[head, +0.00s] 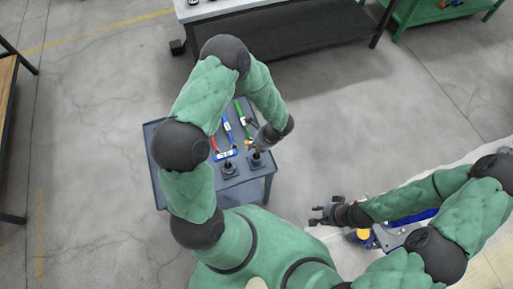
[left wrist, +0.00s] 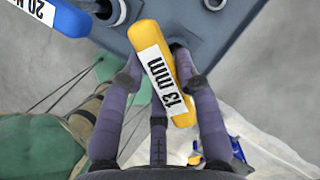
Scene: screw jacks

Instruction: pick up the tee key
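The tee key has a yellow bar handle marked "13 mm" (left wrist: 163,72) in the left wrist view; a bit of yellow (head: 248,142) shows beside my gripper in the head view. My left gripper (left wrist: 157,69) has its fingertips on both sides of this handle, seemingly touching it; it also shows in the head view (head: 258,142). The key's shank is hidden below the handle, so I cannot tell whether it is lifted. My right gripper (head: 314,215) is away to the right, empty, with its fingers apart.
The grey table (head: 160,172) carries dark screw jacks (head: 229,169) and tools with red, blue and green (head: 240,112) handles. A blue handle marked "20 N" (left wrist: 58,14) lies close by in the left wrist view. A dark bench (head: 290,40) stands behind; open floor lies between.

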